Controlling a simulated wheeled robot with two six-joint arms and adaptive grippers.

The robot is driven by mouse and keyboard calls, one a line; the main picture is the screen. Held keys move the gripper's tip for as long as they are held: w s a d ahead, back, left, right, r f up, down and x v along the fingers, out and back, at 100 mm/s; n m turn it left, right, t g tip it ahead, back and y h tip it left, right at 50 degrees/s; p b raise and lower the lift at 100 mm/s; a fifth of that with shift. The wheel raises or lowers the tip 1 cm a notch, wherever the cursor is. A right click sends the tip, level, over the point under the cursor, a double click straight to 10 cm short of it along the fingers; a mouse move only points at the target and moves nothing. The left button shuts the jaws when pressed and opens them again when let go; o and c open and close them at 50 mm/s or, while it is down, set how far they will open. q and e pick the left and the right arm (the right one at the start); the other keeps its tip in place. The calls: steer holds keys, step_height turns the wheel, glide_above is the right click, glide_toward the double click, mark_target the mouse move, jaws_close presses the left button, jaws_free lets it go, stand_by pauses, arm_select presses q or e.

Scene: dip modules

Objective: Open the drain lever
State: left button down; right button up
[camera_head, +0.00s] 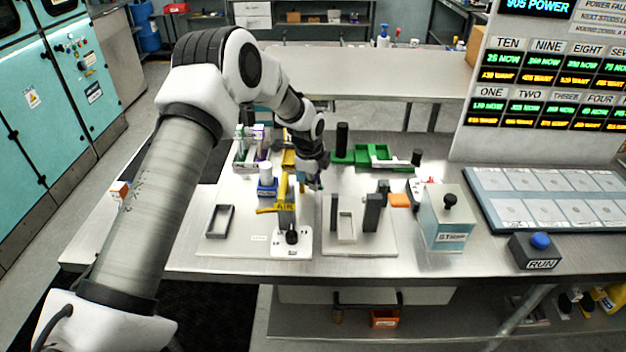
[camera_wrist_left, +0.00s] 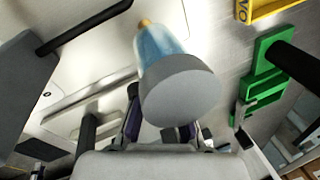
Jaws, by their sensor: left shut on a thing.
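My left gripper (camera_head: 312,178) is over the middle of the bench, behind the yellow AIR part. In the left wrist view its fingers (camera_wrist_left: 160,130) are shut on a translucent blue vial (camera_wrist_left: 160,42) with a grey end (camera_wrist_left: 182,98) towards the camera and an orange tip. In the head view the gripper mostly hides the vial. No lever is readably labelled as the drain. Candidates are a black knob (camera_head: 292,237) on a small white plate in front and a black knob (camera_head: 417,157) by the green fixture (camera_head: 375,153). My right gripper is out of view.
A yellow AIR part (camera_head: 284,207) stands near the gripper. Dark grey posts (camera_head: 371,213) and an orange block (camera_head: 400,200) are to its right. A STRIP box (camera_head: 448,228) and a RUN button box (camera_head: 537,250) stand further right. A grey open frame (camera_head: 220,221) lies at left.

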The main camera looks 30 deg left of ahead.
arm_select(q)
steer(key=shift+w+a+f+n+y+p, duration=0.1)
steer(key=shift+w+n+y+p, duration=0.05)
steer(key=shift+n, duration=0.45)
steer(key=shift+w+n+y+p, duration=0.1)
steer(key=shift+n+y+p, duration=0.05)
steer(key=shift+n, duration=0.45)
steer(key=c, duration=1.4)
jaws_free()
steer(key=shift+o, duration=1)
steer(key=shift+w+a+f, duration=0.1)
steer(key=shift+w+a, duration=0.05)
steer(key=v, duration=1.2)
steer(key=shift+w, duration=0.2)
